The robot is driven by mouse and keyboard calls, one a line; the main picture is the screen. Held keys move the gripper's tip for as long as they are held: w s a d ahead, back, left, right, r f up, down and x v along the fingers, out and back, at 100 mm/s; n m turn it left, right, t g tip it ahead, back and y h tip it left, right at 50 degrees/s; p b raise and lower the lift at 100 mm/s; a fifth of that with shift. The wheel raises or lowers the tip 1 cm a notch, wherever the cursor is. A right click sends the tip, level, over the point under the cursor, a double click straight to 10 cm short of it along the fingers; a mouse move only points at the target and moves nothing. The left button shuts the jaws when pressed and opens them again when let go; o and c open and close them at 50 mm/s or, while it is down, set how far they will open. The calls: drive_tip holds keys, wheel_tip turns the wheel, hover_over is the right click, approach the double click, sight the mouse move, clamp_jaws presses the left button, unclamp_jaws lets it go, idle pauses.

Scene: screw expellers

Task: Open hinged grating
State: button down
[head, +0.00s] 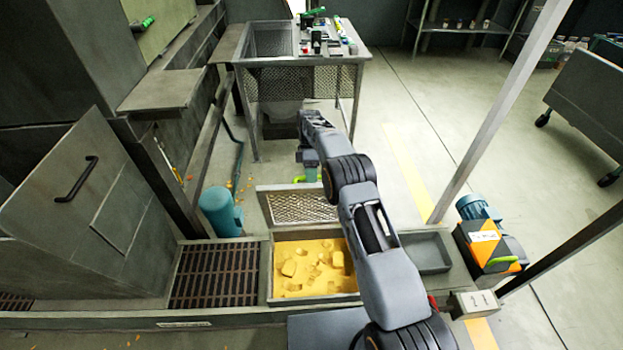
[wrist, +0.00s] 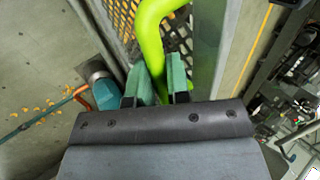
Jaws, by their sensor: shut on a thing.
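The hinged grating (head: 300,207), a framed mesh panel, stands raised at the back edge of an open pit of yellow material (head: 312,268). Its bright green handle (head: 299,179) shows at the grating's upper edge. In the wrist view, the curved green handle (wrist: 150,38) runs between the teal fingers of my gripper (wrist: 160,88), with the mesh behind it. My gripper (head: 310,170) is shut on this handle. My forearm hides the right side of the pit and part of the grating's right end in the head view.
A slatted floor grate (head: 215,274) lies left of the pit, and an empty grey tray (head: 426,252) lies right. A blue-green cylinder (head: 220,212) stands behind left. A mesh-sided table (head: 350,58) with tools stands at the back. A slanted post (head: 492,100) rises at right.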

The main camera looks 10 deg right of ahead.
drive_tip(key=shift+d+f, duration=0.2)
drive_tip(key=shift+f, duration=0.35)
drive_tip(key=c, duration=1.2)
unclamp_jaws()
drive_tip(key=shift+w, duration=0.2)
drive_tip(key=shift+o, duration=0.5)
drive_tip(key=shift+a+r, duration=0.1)
drive_tip(key=shift+r, duration=0.15)
